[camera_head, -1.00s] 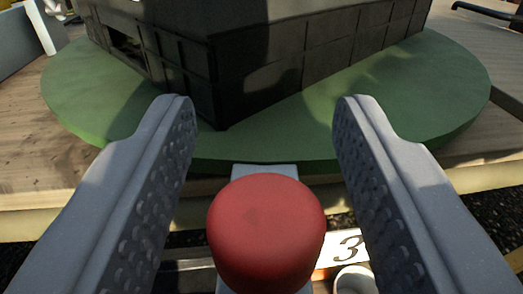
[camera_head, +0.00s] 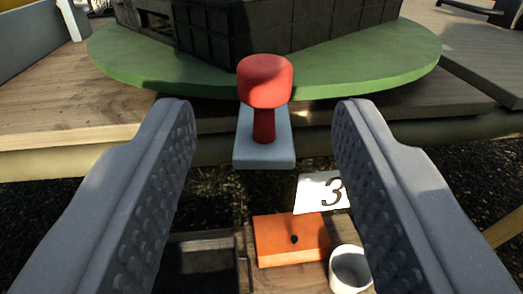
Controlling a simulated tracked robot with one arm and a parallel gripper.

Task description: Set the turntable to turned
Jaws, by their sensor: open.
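The turntable is a round green disc (camera_head: 340,80) on a wooden deck, at the top of the view. A dark panelled block (camera_head: 260,28) stands on it with a corner toward me. A red knob (camera_head: 265,80) on a short red stem rises from a pale grey plate (camera_head: 264,152) at the disc's near edge. My gripper (camera_head: 262,108) is open and empty. In the picture its two grey fingers lie left and right of the stem and plate, apart from them; the depth between them is hard to tell.
The wooden deck (camera_head: 50,115) has a pale rounded front edge. Dark gravel lies below it.

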